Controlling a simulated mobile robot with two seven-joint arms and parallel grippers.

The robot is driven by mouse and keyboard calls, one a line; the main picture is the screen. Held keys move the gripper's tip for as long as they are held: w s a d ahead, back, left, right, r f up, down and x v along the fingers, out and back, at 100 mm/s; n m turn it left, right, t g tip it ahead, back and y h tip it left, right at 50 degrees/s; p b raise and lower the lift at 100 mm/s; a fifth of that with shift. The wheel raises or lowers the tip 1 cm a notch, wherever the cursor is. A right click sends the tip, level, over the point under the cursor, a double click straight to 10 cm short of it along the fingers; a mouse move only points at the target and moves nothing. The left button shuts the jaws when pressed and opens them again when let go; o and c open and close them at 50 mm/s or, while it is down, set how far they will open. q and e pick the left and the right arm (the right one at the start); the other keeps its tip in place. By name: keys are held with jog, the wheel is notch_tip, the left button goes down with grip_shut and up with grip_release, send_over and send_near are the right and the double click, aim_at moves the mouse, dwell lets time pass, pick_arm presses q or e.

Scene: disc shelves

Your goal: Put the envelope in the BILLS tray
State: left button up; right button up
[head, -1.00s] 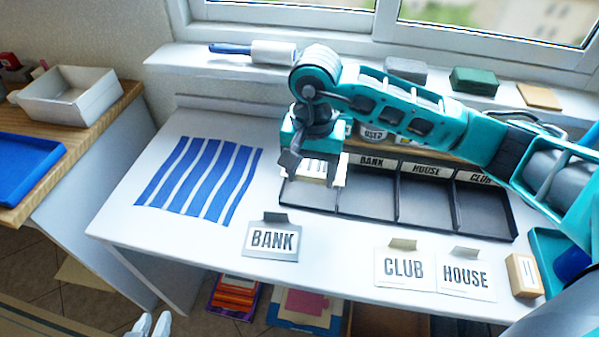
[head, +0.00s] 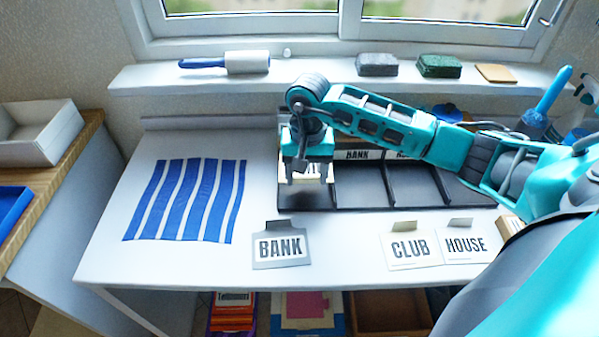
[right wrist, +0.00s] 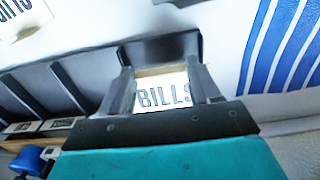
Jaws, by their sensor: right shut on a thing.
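The right gripper (head: 308,178) is shut on a white envelope (head: 320,173) at the leftmost compartment of the dark tray row (head: 310,199). The right wrist view shows the envelope (right wrist: 163,95) between both fingers (right wrist: 165,88), with BILLS printed on it and a tan strip along one edge. The dark compartment (right wrist: 160,48) shows beyond it. The gripper and envelope hide the label of this compartment. I cannot tell whether the envelope touches the tray floor. The left gripper is not in view.
The BANK envelope (head: 281,247), CLUB envelope (head: 410,246) and HOUSE envelope (head: 465,242) lie on the white table in front of the trays. A blue-striped cloth (head: 188,200) lies at left. A lint roller (head: 225,64) and sponges (head: 377,64) sit on the windowsill.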

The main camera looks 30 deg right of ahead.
notch_tip(320, 180, down, 6)
jog(key=b, duration=0.3)
jog(key=shift+f+b, duration=0.3)
jog(key=shift+b, duration=0.1)
jog(key=shift+f, duration=0.15)
jog(key=shift+f+b, duration=0.4)
jog(key=shift+b, duration=0.15)
jog(key=shift+f, duration=0.1)
jog(key=o, duration=1.1)
